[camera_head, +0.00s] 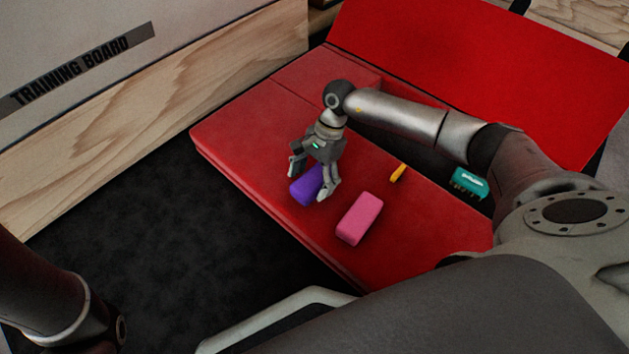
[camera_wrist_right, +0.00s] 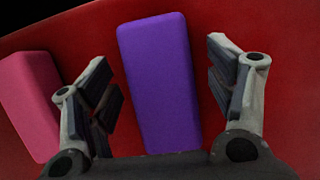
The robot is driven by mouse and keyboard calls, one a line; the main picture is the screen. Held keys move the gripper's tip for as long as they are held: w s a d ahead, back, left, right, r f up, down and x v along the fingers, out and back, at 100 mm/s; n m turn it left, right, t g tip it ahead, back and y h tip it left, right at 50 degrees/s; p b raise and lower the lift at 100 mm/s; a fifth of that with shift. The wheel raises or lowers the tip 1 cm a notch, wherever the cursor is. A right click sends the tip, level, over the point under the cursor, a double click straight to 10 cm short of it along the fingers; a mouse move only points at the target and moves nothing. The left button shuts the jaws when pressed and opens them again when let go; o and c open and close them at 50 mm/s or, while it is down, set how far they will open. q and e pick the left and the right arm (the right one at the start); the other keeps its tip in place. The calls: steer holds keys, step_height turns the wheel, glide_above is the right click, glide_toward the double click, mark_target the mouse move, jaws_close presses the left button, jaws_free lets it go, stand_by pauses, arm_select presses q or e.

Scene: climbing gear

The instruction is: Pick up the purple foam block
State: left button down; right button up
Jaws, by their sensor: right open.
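The purple foam block (camera_head: 306,186) lies on the red padded bench, under my right gripper (camera_head: 311,182) in the head view. My right gripper is open, with one finger on each side of the block. In the right wrist view the purple block (camera_wrist_right: 160,82) lies lengthwise between the two open fingers of the gripper (camera_wrist_right: 165,85), with visible gaps on both sides. The gap to the left finger looks smaller. I cannot tell how high the fingertips are above the bench. My left gripper is not in view; only part of my left arm shows.
A pink block (camera_head: 359,218) lies close by on the red bench (camera_head: 415,235), right of the gripper; it also shows in the right wrist view (camera_wrist_right: 32,105). The training board (camera_head: 140,90) stands at left.

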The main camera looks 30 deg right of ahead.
steer(key=shift+f, duration=0.3)
stand_by(0.5)
steer(key=c, duration=1.1)
steer(key=shift+r, duration=0.1)
